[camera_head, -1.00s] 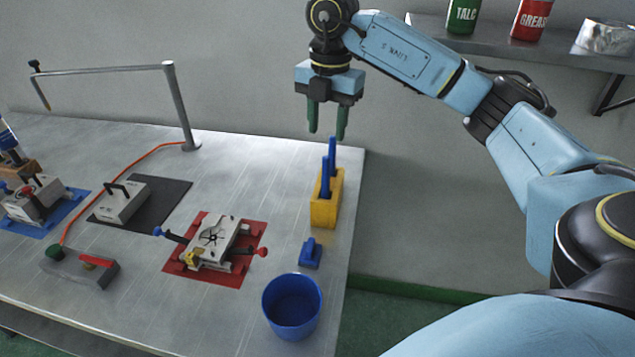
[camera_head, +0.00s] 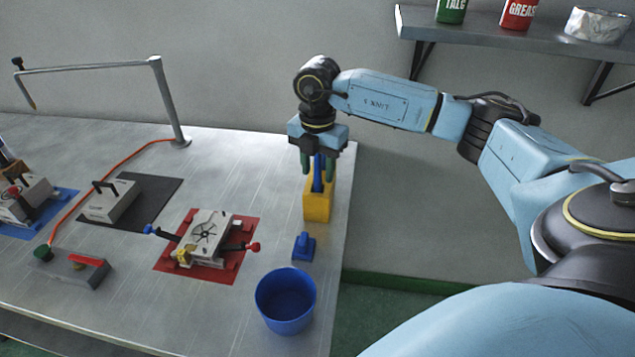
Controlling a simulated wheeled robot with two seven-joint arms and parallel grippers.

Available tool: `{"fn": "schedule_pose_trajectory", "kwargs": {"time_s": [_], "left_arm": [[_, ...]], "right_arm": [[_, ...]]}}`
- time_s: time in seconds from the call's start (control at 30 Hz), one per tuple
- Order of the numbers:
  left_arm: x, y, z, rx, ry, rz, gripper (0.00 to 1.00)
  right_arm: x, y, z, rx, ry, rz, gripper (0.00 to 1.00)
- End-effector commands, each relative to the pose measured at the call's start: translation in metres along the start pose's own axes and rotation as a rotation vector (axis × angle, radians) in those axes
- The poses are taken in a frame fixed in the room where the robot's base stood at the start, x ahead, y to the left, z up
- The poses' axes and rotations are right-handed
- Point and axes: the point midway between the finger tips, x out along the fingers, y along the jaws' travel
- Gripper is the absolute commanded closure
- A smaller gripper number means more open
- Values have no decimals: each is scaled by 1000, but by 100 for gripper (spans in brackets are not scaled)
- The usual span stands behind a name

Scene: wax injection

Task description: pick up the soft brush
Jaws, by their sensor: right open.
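A yellow holder block (camera_head: 317,207) stands on the metal table near its right edge. A blue handle (camera_head: 318,175) sticks up from it; earlier two handles showed, and one is now hidden behind my gripper or the other handle. I cannot tell which handle is the soft brush, as the lower ends are hidden in the block. My right gripper (camera_head: 317,168) is open and points down over the holder, its green fingers on either side of the visible handle. I cannot tell if they touch it. My left gripper is not in view.
A small blue brush-like block (camera_head: 304,247) and a blue bucket (camera_head: 286,312) stand in front of the holder. A mould on a red mat (camera_head: 247,232) lies to the left. A wall shelf (camera_head: 480,33) holds cans at the upper right.

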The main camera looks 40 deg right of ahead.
Motion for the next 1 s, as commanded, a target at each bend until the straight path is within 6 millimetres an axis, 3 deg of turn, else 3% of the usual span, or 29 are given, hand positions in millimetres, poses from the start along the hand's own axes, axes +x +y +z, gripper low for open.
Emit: {"fn": "schedule_pose_trajectory", "kwargs": {"time_s": [0.27, 0.6, 0.87, 1.0], "left_arm": [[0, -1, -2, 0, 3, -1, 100], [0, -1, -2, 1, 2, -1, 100], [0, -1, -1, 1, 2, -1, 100], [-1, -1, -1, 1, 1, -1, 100]], "right_arm": [[4, 0, 0, -1, 0, 1, 59], [4, 0, 0, -1, 0, 1, 100], [3, 0, 0, -1, 0, 1, 100], [-11, 1, 0, 0, -2, 5, 100]]}}
